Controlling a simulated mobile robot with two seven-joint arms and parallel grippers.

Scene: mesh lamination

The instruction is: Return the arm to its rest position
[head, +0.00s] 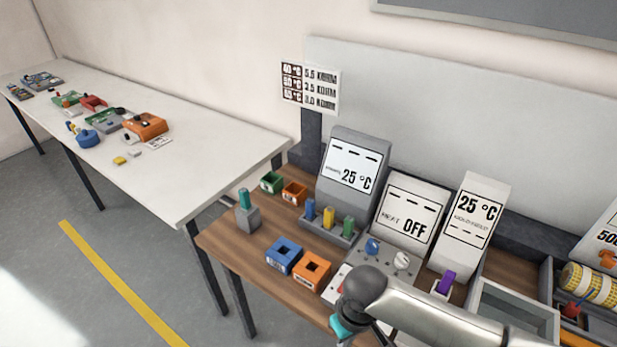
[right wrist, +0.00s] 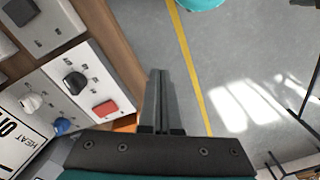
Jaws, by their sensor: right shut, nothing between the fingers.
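My right arm (head: 430,312) comes in from the lower right of the head view, over the front of the wooden bench (head: 222,243). Its teal wrist part shows at the bottom edge, and I cannot make out the fingers there. In the right wrist view my right gripper (right wrist: 159,75) is shut and empty. Its fingers appear against the grey floor, just beside the bench edge and the control panel with a red button (right wrist: 105,108). My left gripper is in neither view.
The bench carries a blue box (head: 283,256), an orange box (head: 312,270), a "HEAT OFF" display (head: 412,215) and two 25 °C displays (head: 350,165). A white table (head: 190,175) stands left. The floor (head: 60,290) in front is clear.

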